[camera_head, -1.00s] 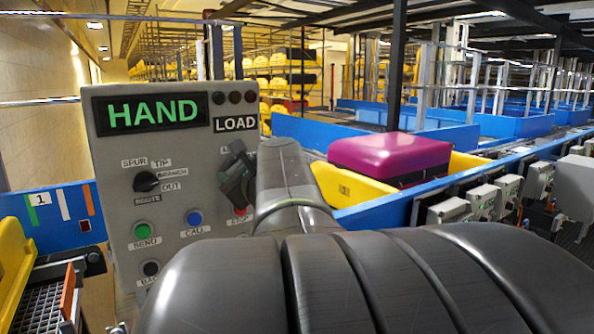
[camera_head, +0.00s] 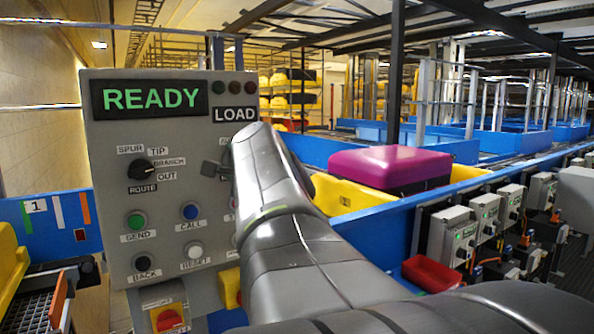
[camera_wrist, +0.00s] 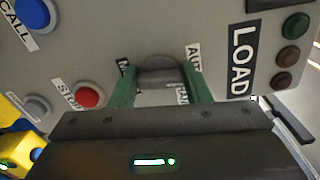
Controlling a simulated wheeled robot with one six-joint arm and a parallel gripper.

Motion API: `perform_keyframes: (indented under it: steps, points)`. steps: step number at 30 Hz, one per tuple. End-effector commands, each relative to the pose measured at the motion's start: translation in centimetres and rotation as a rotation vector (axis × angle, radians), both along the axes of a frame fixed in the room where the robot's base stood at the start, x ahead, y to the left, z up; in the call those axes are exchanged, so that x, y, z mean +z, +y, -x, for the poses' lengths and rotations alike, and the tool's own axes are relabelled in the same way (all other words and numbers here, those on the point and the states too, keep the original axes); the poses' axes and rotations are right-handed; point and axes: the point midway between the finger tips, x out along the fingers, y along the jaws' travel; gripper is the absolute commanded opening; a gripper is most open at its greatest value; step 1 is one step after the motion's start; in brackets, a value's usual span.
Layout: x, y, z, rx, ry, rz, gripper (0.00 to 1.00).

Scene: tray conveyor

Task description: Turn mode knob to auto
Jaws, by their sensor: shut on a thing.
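The grey control panel (camera_head: 105,215) stands at the left in the head view, with its display (camera_head: 150,99) reading READY in green. The mode knob (camera_wrist: 160,68) is dark and sits between labels partly reading "M" and "AUT" in the wrist view. My gripper (camera_wrist: 161,88) is shut on it, with one green finger on each side. In the head view my gripper (camera_head: 217,169) is at the panel's right part, and my arm hides most of the knob. Which label the knob points to cannot be told.
The route knob (camera_head: 141,170), green SEND button (camera_head: 136,220) and blue CALL button (camera_head: 190,211) are left of my gripper. The red STOP button (camera_wrist: 86,95) is close by in the wrist view. A purple case (camera_head: 390,166) rests in a yellow tray to the right.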

Motion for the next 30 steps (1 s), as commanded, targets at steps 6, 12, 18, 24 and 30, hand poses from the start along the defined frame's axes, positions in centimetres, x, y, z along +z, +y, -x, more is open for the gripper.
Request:
perform_keyframes:
  steps: [6, 12, 18, 24, 30]
  points:
    - [-0.27, 0.04, 0.01, 0.001, -0.060, 0.089, 0.21]
    - [-0.17, 0.03, 0.01, 0.001, -0.087, 0.128, 0.21]
    - [-0.12, 0.02, 0.01, 0.000, -0.095, 0.142, 0.21]
    - [-0.11, 0.01, 0.00, 0.000, -0.095, 0.143, 0.21]
    - [-0.11, 0.01, 0.01, 0.000, -0.095, 0.142, 0.65]
